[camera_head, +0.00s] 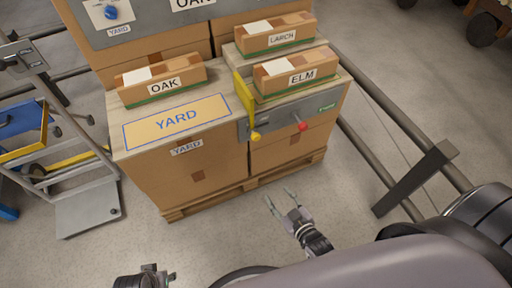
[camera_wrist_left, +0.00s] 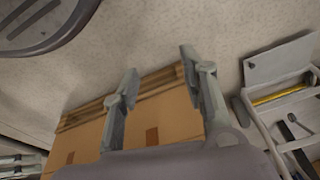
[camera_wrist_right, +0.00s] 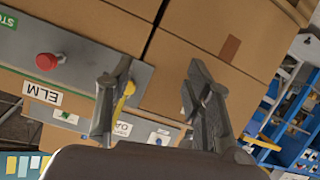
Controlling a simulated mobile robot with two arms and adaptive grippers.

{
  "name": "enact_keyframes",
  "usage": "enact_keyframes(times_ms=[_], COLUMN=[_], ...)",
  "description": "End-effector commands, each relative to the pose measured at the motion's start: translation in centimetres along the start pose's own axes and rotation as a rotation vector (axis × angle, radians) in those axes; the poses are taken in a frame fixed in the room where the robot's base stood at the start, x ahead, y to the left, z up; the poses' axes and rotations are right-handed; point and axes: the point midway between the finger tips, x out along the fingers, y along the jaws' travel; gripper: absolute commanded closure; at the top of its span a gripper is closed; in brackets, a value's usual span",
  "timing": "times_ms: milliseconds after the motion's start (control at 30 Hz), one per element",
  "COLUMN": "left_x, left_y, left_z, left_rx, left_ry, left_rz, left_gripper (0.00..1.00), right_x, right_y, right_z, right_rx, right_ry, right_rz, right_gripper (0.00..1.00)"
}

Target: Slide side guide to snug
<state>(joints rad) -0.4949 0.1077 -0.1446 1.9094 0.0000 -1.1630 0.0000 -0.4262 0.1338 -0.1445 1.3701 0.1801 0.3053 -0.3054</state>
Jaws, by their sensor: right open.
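The side guide (camera_head: 243,97) is a yellow upright plate on the box top. It stands between the YARD panel (camera_head: 178,121) and the box labelled ELM (camera_head: 296,76); whether it touches ELM is unclear. A yellow knob (camera_head: 256,136) sits below its near end, on a grey front plate that also carries a red knob (camera_head: 303,126). My right gripper (camera_head: 278,196) is open and empty in front of the stack, below the yellow knob. In the right wrist view, a finger partly hides yellow parts (camera_wrist_right: 129,88). My left gripper (camera_wrist_left: 158,62) is open and empty.
Boxes labelled OAK (camera_head: 165,83) and LARCH (camera_head: 277,36) lie on top. The big cartons stand on a wooden pallet (camera_head: 245,187). A hand truck (camera_head: 85,205) is at the left and metal rails (camera_head: 385,110) at the right. Bare floor lies in front.

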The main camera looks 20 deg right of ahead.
Motion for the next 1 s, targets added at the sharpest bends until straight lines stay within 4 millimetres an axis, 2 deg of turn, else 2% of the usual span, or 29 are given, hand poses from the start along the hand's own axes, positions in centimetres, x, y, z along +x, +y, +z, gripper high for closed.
enact_keyframes(times_ms=[33,200,300,467,567,767,900,1000], left_x=[-0.3,-4.3,-5.7,-6.8,-7.4,-9.8,-10.4,-9.8], left_y=[-0.1,-0.3,-0.3,-0.4,-0.4,-0.4,-0.5,-0.4], left_z=[-0.4,-1.3,-1.4,-1.5,-1.5,-1.4,-1.2,-1.1], left_rx=[-0.002,-0.006,-0.007,-0.007,-0.008,-0.009,-0.009,-0.009], left_ry=[0.017,0.039,0.044,0.049,0.052,0.065,0.07,0.068], left_rz=[-0.002,-0.006,-0.008,-0.009,-0.009,-0.011,-0.012,-0.012], left_gripper=[0.6,0.6,0.6,0.6,0.6,0.6,0.6,0.6], right_x=[0.8,0.9,0.8,1.2,2.5,6.4,9.4,11.5], right_y=[0.4,2.0,2.5,2.9,3.0,3.4,3.7,3.9], right_z=[-0.8,-5.6,-7.2,-8.3,-8.8,-10.0,-11.0,-11.6], right_rx=[-0.009,-0.031,-0.038,-0.04,-0.04,-0.04,-0.039,-0.04], right_ry=[0.074,0.249,0.301,0.326,0.326,0.325,0.326,0.325], right_rz=[0.022,0.082,0.102,0.112,0.111,0.111,0.11,0.11], right_gripper=[0.53,0.53,0.53,0.53,0.53,0.53,0.53,0.53])
